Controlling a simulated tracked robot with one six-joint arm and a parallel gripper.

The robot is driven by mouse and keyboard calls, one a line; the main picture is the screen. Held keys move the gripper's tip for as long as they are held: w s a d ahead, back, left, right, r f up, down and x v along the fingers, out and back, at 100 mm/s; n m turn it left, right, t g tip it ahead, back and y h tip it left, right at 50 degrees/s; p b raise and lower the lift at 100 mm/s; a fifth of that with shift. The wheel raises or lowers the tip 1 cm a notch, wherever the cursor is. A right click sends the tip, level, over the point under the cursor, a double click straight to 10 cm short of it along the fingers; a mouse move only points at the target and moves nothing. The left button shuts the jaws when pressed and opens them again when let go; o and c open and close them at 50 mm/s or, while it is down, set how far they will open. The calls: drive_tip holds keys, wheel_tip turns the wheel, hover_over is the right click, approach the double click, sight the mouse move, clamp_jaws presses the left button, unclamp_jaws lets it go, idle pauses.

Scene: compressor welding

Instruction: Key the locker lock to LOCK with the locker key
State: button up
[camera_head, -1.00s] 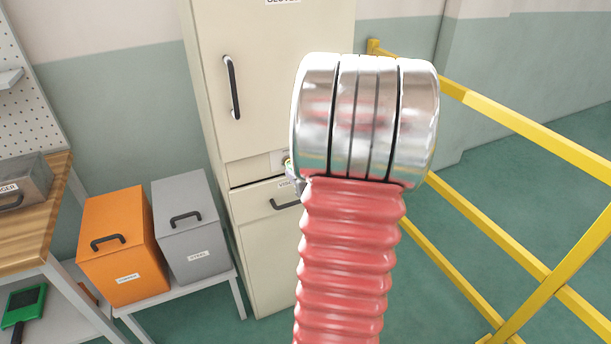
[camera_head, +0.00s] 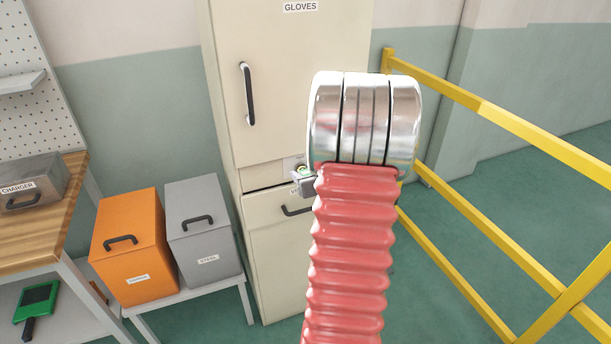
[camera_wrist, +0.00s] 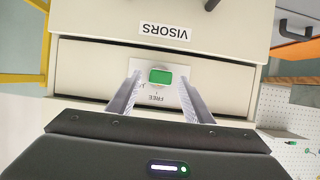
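The cream locker (camera_head: 285,90) stands in the middle of the head view, behind my arm. Its white lock plate (camera_wrist: 150,90) is on the strip between the upper door and the VISORS front. The wrist view shows it upside down, with the word FREE readable and its side partly covered by a finger. A green block (camera_wrist: 161,77), seemingly the key's head, sits at the plate's middle. My gripper (camera_wrist: 160,76) is open, its two pale fingers on either side of the green block with a gap at each side. In the head view my arm hides most of my gripper.
A yellow railing (camera_head: 470,102) runs along the right. An orange box (camera_head: 132,245) and a grey box (camera_head: 203,230) stand on a low bench at the left, near a wooden workbench (camera_head: 45,225). The VISORS handle (camera_head: 297,211) is just below the lock.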

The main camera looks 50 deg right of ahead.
drive_tip(key=c, duration=1.1)
drive_tip(key=o, duration=0.5)
drive_tip(key=shift+c, duration=0.2)
clamp_jaws()
drive_tip(key=shift+s, duration=0.1)
